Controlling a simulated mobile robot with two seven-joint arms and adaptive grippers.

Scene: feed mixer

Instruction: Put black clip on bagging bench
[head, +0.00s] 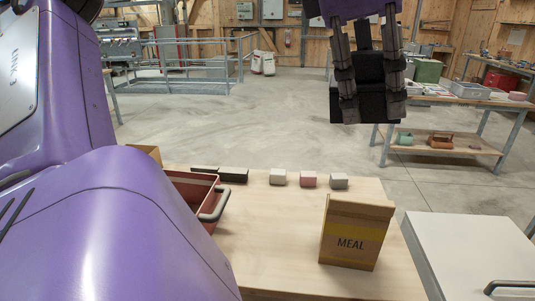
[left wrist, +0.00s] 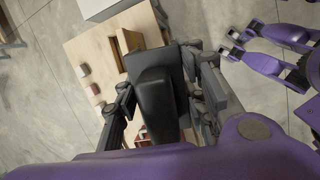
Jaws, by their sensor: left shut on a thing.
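My left gripper (head: 371,108) is raised at the upper right of the head view, beyond the bench's far edge. It is shut on the black clip (head: 371,72), a dark blocky thing with a narrower upright part. The clip (left wrist: 157,90) fills the middle of the left wrist view between the fingers. A light wooden bench (head: 275,225), seemingly the bagging bench, lies in front of me and shows below the clip in the left wrist view (left wrist: 92,48). My right gripper (left wrist: 262,42) shows only in the left wrist view; its opening is unclear.
On the bench stand a brown MEAL bag (head: 352,235), a red tray (head: 192,188) partly behind my arm, several small blocks (head: 308,179) and dark pieces (head: 233,174) along the back. Bare wood lies mid-bench. A white-topped unit (head: 465,250) stands right; another table (head: 450,102) stands beyond.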

